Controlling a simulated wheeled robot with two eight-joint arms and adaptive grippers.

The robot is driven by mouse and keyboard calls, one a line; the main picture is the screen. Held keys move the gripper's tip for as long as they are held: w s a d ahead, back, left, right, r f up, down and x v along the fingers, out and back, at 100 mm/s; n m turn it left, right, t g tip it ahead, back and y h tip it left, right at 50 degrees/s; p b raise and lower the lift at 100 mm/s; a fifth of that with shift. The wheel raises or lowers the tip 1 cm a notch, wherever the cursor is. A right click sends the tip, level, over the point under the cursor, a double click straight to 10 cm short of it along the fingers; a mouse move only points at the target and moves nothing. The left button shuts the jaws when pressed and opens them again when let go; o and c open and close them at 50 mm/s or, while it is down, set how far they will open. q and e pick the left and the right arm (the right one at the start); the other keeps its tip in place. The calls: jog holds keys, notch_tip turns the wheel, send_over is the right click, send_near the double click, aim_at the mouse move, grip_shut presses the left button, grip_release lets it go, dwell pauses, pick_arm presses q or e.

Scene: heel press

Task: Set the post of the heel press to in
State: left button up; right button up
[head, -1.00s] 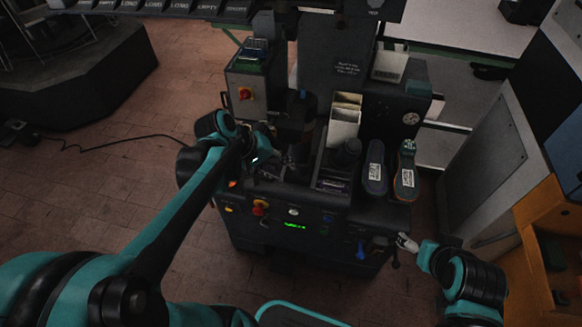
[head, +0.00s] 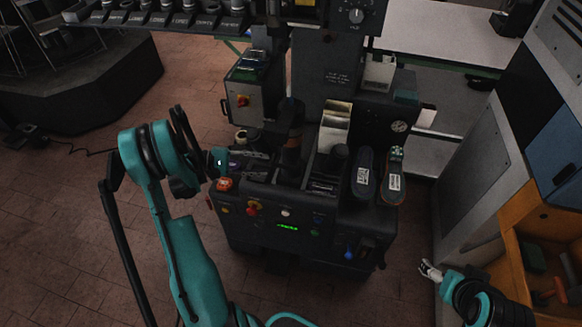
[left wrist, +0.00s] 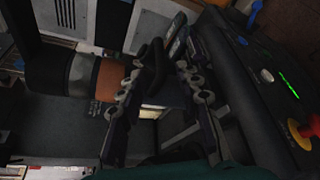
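The heel press (head: 285,205) stands in the middle of the head view. Its post appears to be the dark upright cylinder with an orange-brown band (head: 291,150); in the left wrist view the same banded cylinder (left wrist: 75,75) lies sideways at left. My left gripper (head: 250,160) is at the press's left side, beside the post. In the left wrist view its two jointed fingers (left wrist: 158,85) are apart, with a dark part of the press showing between them; contact cannot be told. My right gripper (head: 428,268) is right of the press, clear of it and small in view.
The press front carries a red-yellow knob (head: 253,208) and a green display (head: 287,227). A control box (head: 243,97) is behind my left gripper. An orange cabinet (head: 530,215) is at right. The floor at left is mostly clear.

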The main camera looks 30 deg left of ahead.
aim_at(274, 165)
pick_arm(q)
jog(key=shift+w+d+f, duration=0.15)
jog(key=shift+d, duration=0.15)
jog(key=b+x, duration=0.2)
jog(key=x, duration=0.4)
jog(key=shift+w+d+f, duration=0.1)
jog(key=shift+w+d, duration=0.15)
jog(key=shift+d, duration=0.05)
grip_shut()
jog(key=shift+w, duration=0.1)
